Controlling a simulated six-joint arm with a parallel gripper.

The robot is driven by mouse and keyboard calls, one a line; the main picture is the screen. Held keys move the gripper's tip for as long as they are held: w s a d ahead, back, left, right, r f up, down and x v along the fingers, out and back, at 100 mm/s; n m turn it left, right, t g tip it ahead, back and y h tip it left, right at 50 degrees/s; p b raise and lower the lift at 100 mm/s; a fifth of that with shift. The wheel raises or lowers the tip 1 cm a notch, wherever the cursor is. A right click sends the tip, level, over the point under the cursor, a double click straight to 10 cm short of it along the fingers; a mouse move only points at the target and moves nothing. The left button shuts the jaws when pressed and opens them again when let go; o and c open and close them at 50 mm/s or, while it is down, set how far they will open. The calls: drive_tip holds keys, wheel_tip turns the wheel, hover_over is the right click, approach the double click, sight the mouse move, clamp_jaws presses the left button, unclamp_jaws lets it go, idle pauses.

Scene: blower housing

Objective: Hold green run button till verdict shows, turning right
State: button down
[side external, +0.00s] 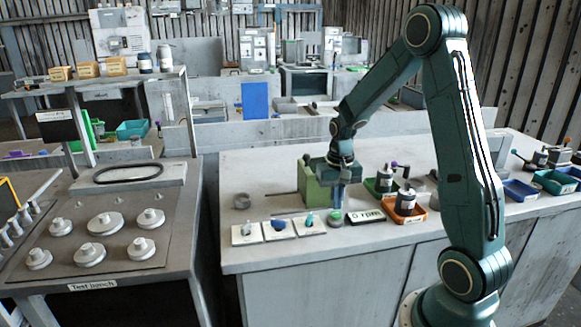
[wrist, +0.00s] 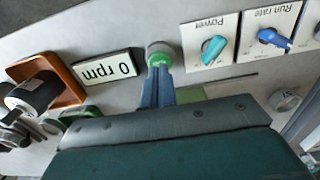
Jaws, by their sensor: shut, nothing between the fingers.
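The green run button (side external: 335,217) sits on the bench top between the row of knob plates and the 0 rpm display (side external: 366,217). In the wrist view the button (wrist: 160,54) looks grey-green and round, just beyond my fingertips. My gripper (side external: 340,204) is shut and empty, pointing down right above the button; the wrist view shows its blue fingers (wrist: 156,78) together. I cannot tell whether the tips touch the button. The display (wrist: 106,69) reads 0 rpm. The Power knob (wrist: 214,49) is teal and the Run rate knob (wrist: 274,38) is blue.
A green block (side external: 312,186) stands close behind my gripper. An orange tray (side external: 416,216) with a dark-and-white part is right of the display. A small grey ring (side external: 242,201) lies at left. A panel of several grey knobs (side external: 104,222) is on the left bench.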

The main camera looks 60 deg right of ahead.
sight(336, 213)
drive_tip(key=shift+f, duration=0.25)
idle(0.4)
drive_tip(key=shift+f, duration=0.35)
drive_tip(key=shift+f, duration=0.5)
idle(3.2)
drive_tip(key=shift+r, duration=0.5)
idle(0.5)
drive_tip(key=shift+r, duration=3.05)
